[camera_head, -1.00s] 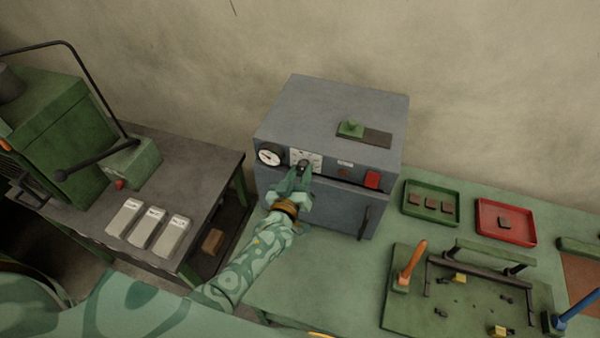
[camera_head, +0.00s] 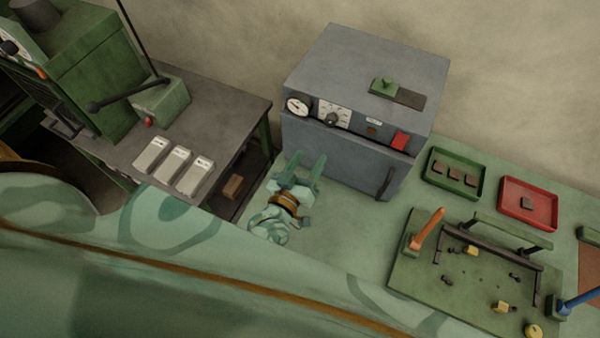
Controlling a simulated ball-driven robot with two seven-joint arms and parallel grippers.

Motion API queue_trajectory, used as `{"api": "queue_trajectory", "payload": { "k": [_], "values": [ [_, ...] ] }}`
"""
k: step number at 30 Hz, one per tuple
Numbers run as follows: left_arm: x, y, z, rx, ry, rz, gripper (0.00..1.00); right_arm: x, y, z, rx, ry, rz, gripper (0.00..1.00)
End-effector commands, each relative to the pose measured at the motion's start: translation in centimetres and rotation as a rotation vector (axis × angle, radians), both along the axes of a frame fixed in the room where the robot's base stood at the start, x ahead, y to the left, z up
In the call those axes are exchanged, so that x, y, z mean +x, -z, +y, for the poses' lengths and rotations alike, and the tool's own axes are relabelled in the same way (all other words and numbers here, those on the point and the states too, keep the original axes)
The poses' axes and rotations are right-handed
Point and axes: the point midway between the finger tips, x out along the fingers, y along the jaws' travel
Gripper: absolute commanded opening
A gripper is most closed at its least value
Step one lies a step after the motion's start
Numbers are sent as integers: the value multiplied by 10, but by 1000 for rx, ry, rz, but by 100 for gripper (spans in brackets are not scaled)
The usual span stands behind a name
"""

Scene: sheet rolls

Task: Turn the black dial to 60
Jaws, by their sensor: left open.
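The black dial (camera_head: 331,119) sits on a white scale plate (camera_head: 343,108) on the front of the grey box (camera_head: 364,66). The scale marks and the dial's exact setting are too small to read. My left gripper (camera_head: 307,163) is open and empty, in front of the box and below the dial, apart from it. Its two fingers point toward the box's front. My right gripper is not in view.
A round gauge (camera_head: 298,106) is left of the dial; a red switch (camera_head: 400,141) is to its right. A door handle (camera_head: 386,184) sticks out lower right. A green tray (camera_head: 453,174), a red tray (camera_head: 527,204) and a green fixture board (camera_head: 425,284) lie on the right.

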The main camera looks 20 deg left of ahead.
Motion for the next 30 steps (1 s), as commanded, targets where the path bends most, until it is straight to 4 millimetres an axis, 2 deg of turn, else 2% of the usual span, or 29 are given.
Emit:
{"api": "queue_trajectory", "payload": {
  "k": [3,9,30],
  "values": [
    [-24,1,1,1,1,2,52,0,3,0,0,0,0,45],
    [-42,1,1,1,0,1,52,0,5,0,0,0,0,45],
    [-44,0,1,1,0,1,52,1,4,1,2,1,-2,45]
  ]
}}
